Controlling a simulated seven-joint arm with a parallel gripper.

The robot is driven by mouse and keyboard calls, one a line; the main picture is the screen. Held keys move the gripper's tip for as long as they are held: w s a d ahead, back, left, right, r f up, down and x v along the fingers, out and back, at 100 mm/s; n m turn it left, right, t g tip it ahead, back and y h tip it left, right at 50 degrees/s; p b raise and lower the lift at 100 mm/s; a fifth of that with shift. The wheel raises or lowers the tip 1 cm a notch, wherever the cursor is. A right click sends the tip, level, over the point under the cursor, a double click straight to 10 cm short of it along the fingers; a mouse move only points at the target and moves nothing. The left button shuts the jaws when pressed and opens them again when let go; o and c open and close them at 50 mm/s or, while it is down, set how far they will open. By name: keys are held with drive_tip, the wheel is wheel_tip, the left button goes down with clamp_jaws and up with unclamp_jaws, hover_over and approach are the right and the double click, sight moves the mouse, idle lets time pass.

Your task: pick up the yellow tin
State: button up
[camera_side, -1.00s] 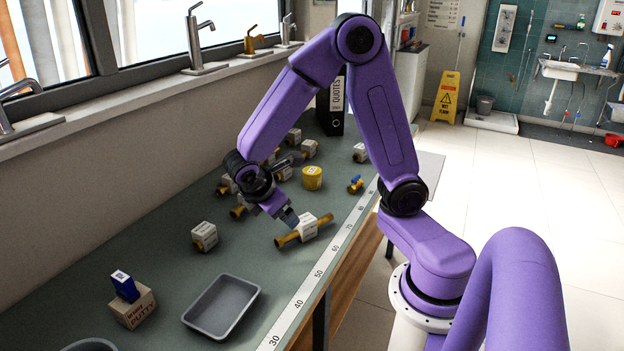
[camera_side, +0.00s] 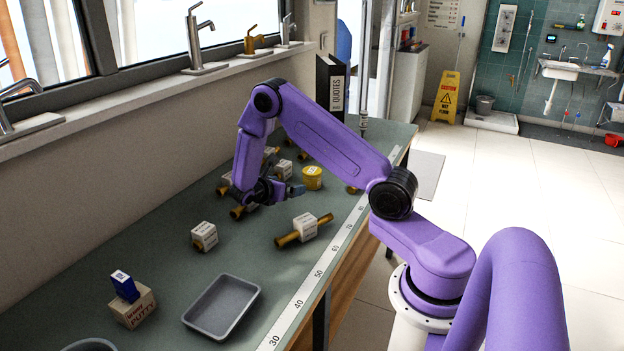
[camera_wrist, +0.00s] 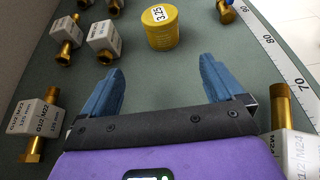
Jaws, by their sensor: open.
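The yellow tin (camera_side: 312,178) stands upright on the green bench top, toward the far end. In the wrist view the yellow tin (camera_wrist: 161,28) is at the top middle, its lid marked with a white label reading 3.25. My gripper (camera_side: 296,190) is low over the bench, close to the tin on its near side. In the wrist view my gripper (camera_wrist: 160,80) has its two blue fingers spread wide and nothing between them. The tin lies beyond the fingertips, roughly in line with the gap.
Brass fittings with white tags lie around, one (camera_wrist: 39,122) left of my gripper and one (camera_wrist: 290,125) right. Another tagged brass pipe (camera_side: 304,229) lies nearer on the bench. A grey tray (camera_side: 221,306) and a putty box (camera_side: 132,306) stand at the near end. A black binder (camera_side: 331,88) stands behind.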

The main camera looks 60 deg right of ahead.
sight(307, 182)
drive_tip(key=x, duration=0.9)
drive_tip(key=shift+s+x, duration=0.15)
drive_tip(key=shift+x, duration=1.15)
drive_tip(key=shift+s+x, duration=0.1)
drive_tip(key=shift+x, duration=1.2)
drive_tip(key=c, duration=1.2)
